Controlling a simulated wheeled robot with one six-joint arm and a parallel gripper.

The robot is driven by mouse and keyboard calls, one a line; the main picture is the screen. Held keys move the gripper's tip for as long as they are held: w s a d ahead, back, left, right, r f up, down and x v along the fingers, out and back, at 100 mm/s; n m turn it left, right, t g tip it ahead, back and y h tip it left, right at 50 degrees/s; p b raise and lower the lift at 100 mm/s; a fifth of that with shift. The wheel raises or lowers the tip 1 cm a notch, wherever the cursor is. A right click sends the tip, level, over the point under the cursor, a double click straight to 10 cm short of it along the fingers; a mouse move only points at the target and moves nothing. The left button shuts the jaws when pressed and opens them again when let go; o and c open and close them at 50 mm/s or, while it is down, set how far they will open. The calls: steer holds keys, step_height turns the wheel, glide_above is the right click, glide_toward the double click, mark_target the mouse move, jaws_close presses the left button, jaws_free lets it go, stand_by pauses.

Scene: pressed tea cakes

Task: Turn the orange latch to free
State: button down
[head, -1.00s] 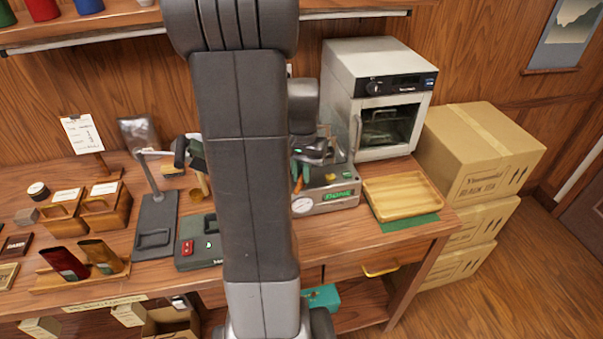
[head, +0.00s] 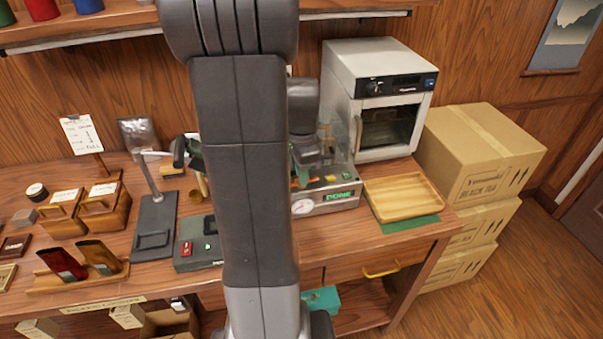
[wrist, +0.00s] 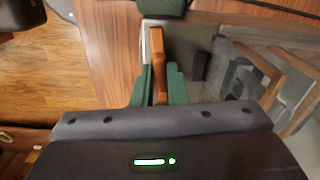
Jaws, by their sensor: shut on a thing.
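The orange latch (wrist: 156,48) shows in the wrist view as a narrow upright bar between the green fingers of my gripper (wrist: 155,84). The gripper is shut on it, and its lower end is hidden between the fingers. The machine (head: 338,198) there has a round gauge and a green display reading DONE.
A white oven (head: 376,98) stands behind the machine. A wooden tray (head: 405,210) lies to its right on a green mat. Clear panels (wrist: 205,65) stand close to the gripper in the wrist view. Cardboard boxes (head: 485,150) are stacked at the right.

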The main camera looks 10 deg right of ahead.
steer(key=shift+r+m, duration=0.1)
steer(key=shift+m, duration=0.5)
steer(key=c, duration=1.5)
jaws_free()
step_height(320, 180, up, 14)
steer(key=shift+f+b, duration=0.1)
steer(key=shift+b, duration=0.3)
